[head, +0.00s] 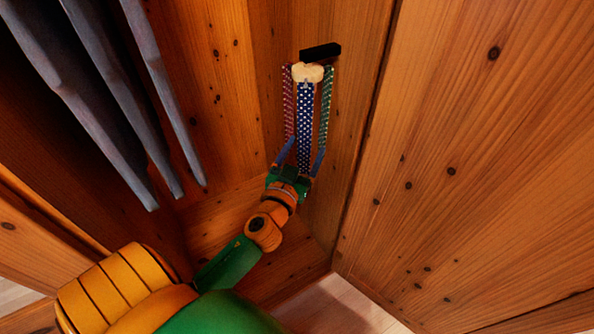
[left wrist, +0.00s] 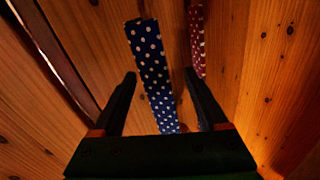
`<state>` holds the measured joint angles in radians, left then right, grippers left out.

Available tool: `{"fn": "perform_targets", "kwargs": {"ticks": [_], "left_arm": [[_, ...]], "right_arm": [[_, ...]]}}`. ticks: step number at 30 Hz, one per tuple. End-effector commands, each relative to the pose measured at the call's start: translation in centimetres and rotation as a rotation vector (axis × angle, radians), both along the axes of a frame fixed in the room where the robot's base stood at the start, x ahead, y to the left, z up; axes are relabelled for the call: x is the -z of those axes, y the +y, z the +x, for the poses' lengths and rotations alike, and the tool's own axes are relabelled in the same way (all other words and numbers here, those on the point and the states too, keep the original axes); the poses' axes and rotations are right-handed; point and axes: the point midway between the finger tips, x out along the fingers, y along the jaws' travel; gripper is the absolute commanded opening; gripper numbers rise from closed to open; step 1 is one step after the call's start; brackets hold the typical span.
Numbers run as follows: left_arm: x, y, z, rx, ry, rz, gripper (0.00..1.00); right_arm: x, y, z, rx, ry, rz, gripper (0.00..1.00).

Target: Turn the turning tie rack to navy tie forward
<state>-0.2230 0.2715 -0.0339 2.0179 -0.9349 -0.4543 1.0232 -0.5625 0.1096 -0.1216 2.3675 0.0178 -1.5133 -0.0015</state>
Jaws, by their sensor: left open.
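The turning tie rack has a pale round hub (head: 308,73) below a black bracket (head: 320,51) on the wardrobe wall. A navy tie with white dots (head: 305,112) hangs at its front, facing my head camera. A red patterned tie (head: 288,100) hangs to its left and a green patterned tie (head: 326,104) to its right. My left gripper (head: 306,144) is open at the navy tie's lower part, one finger on each side. In the left wrist view the navy tie (left wrist: 150,58) runs between the fingers; I cannot tell whether they touch it. The red tie (left wrist: 197,40) is beside it.
Grey hanging garments (head: 115,100) fill the upper left of the head view. Wooden walls enclose the rack closely, with a large wood panel (head: 470,150) on the right. The wardrobe floor (head: 225,215) below is mostly clear around my left arm.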

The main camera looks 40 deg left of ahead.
Motion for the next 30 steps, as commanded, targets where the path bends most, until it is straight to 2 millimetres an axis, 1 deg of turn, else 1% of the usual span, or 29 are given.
{"fn": "perform_targets", "kwargs": {"ticks": [1,8,12,18,21,24,30], "left_arm": [[1.1,0.0,0.0,0.002,0.045,-0.002,0.76],[7.5,-0.5,-0.6,0.025,0.250,-0.004,0.76],[11.2,-0.9,-1.7,0.042,0.371,-0.006,0.76],[15.9,-1.7,-3.9,0.069,0.526,-0.013,0.76],[17.6,-1.9,-4.8,0.079,0.580,-0.018,0.76],[18.6,-2.1,-5.5,0.085,0.613,-0.020,0.76],[19.2,-2.2,-5.8,0.089,0.630,-0.021,0.76]], "right_arm": [[-0.6,0.0,0.0,0.000,0.000,0.000,0.00],[-1.9,0.0,0.0,0.000,0.000,0.000,0.00],[-2.7,0.0,0.0,0.000,0.000,0.000,0.00],[-3.7,0.0,0.0,0.000,0.000,0.000,0.00],[-4.0,0.0,0.0,0.000,0.000,0.000,0.00],[-4.1,0.0,0.0,0.000,0.000,0.000,0.00],[-4.1,0.0,0.0,0.000,0.000,0.000,0.00]]}}
